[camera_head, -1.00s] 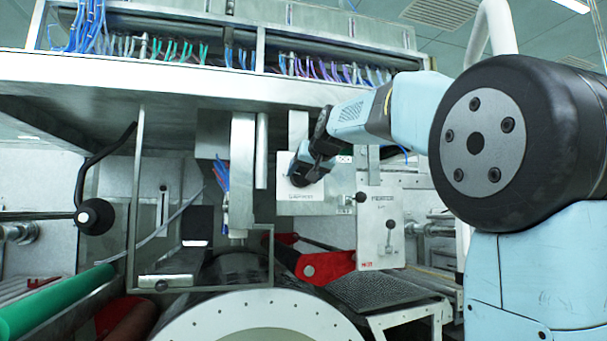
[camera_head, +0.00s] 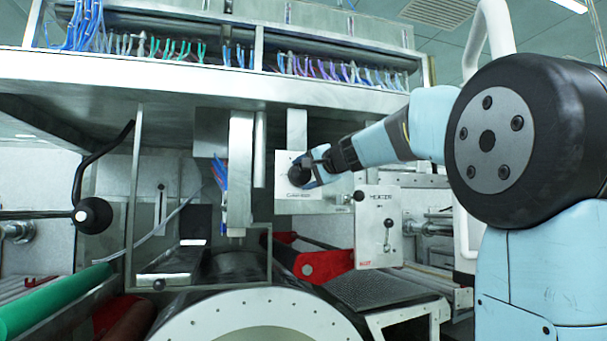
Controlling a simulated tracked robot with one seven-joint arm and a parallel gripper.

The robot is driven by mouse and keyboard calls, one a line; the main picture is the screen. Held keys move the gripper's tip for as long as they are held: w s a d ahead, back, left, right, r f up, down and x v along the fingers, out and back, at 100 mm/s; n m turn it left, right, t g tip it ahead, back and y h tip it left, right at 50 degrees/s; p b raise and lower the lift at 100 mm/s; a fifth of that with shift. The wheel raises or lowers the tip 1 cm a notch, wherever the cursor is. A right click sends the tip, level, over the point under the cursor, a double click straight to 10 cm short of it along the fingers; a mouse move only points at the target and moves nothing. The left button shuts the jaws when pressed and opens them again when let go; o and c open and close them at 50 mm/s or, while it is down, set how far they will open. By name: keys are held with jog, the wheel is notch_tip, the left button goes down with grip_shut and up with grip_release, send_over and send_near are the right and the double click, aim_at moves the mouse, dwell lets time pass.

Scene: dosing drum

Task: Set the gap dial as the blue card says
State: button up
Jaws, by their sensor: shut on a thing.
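A white panel (camera_head: 284,194) hangs below the machine's upper beam, near the middle of the view, with small lettering that I cannot read surely. A round black knob (camera_head: 299,175), which looks like the gap dial, is on its face. My gripper (camera_head: 308,174) is at this knob, reaching in from the right, and is shut on it. The fingers partly cover the knob and the panel's right side. Any pointer or scale on the dial is too small or hidden. I cannot make out a blue card in this view.
A second panel (camera_head: 379,246) with a small lever stands to the lower right, beside a red bracket (camera_head: 315,262). A large drum (camera_head: 200,323) lies below. A black-knobbed crank (camera_head: 94,215) and a green roller (camera_head: 45,302) are at left. Hoses run along the top.

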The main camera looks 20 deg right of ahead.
jog(key=m, duration=0.2)
jog(key=f+m+t+y, duration=0.1)
jog(key=m, duration=0.1)
jog(key=shift+d+m+t, duration=0.1)
jog(key=shift+m+t, duration=0.2)
jog(key=shift+m, duration=0.1)
jog(key=shift+f+m+t, duration=0.1)
jog(key=shift+m+t, duration=0.8)
jog(key=shift+m, duration=1.5)
jog(key=o, duration=1)
jog(key=shift+s+d, duration=0.1)
jog(key=shift+s, duration=0.4)
jog(key=v, duration=1.2)
jog(key=shift+s+f, duration=0.25)
